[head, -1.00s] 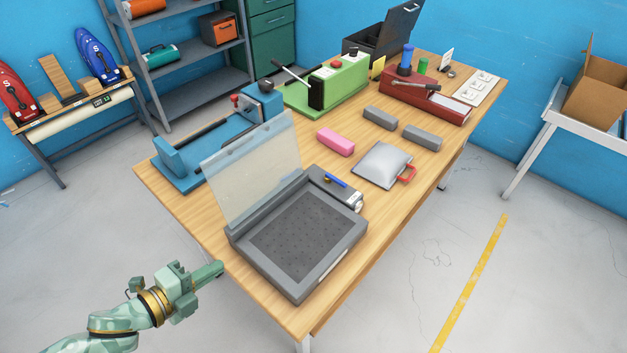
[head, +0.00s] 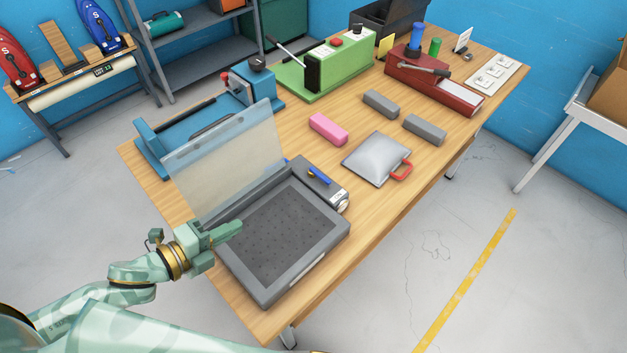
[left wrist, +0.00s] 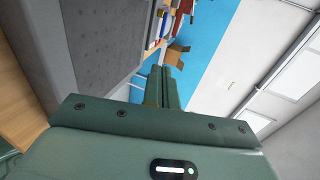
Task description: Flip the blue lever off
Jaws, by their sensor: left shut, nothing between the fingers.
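The blue lever (head: 319,176) lies on top of the small grey control box (head: 328,190) at the back right of the grey machine (head: 268,297) with a dark perforated bed. My left gripper (head: 237,228) is shut and empty. It appears above the left edge of the machine's bed, well to the left of the blue lever and not touching it. In the left wrist view its green fingers (left wrist: 170,82) are together, with nothing between them. The lever cannot be made out in that view. My right gripper is out of view.
A clear raised lid (head: 225,155) stands at the bed's back left. A blue machine (head: 190,132), a green device (head: 335,65) and a red device (head: 430,85) stand farther back. A pink block (head: 328,128) and a silver pad with a red handle (head: 372,160) lie near the control box.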

